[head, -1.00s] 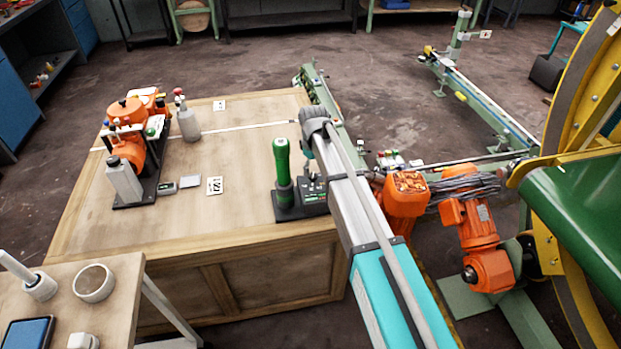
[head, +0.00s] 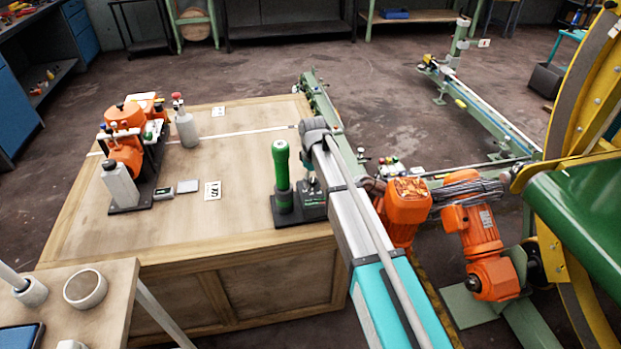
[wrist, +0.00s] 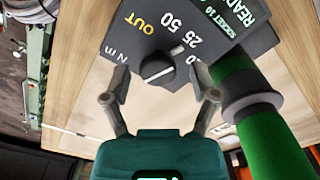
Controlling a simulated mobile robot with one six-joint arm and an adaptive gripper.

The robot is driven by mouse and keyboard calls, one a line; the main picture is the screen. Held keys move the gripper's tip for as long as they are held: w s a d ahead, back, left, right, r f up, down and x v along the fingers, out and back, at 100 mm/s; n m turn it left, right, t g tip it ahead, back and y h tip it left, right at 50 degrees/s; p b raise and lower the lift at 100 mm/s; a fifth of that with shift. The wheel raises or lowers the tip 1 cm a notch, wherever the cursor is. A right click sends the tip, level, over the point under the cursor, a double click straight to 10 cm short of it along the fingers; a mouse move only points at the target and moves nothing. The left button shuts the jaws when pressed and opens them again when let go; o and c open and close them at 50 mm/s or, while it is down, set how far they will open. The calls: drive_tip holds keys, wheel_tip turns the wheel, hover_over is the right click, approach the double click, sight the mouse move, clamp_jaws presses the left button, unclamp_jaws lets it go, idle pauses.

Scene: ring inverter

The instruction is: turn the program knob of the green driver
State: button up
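The green driver (head: 281,165) stands upright on a dark base (head: 290,214) near the right edge of the wooden bench. In the wrist view its green handle (wrist: 270,135) is at the right. The base's dark panel (wrist: 205,50) carries "OUT", "25", "50", "N m" and "READY" markings. The round black program knob (wrist: 158,69) with a pale pointer mark is on this panel. My gripper (wrist: 159,80) is open, one finger at each side of the knob. Visible gaps separate both fingers from the knob. In the head view my arm partly hides the base, and the fingers are hard to make out.
Orange motors (head: 470,230) and a yellow wheel stand right.

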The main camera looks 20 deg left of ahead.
drive_tip(key=c, duration=0.9)
drive_tip(key=shift+a, duration=0.4)
clamp_jaws()
drive_tip(key=shift+s+d, duration=0.1)
drive_tip(key=shift+d, duration=0.2)
drive_tip(key=shift+d+m, duration=0.15)
drive_tip(key=shift+m, duration=0.25)
drive_tip(key=m, duration=0.4)
drive_tip(key=shift+d, duration=0.1)
drive_tip(key=shift+m, duration=1.6)
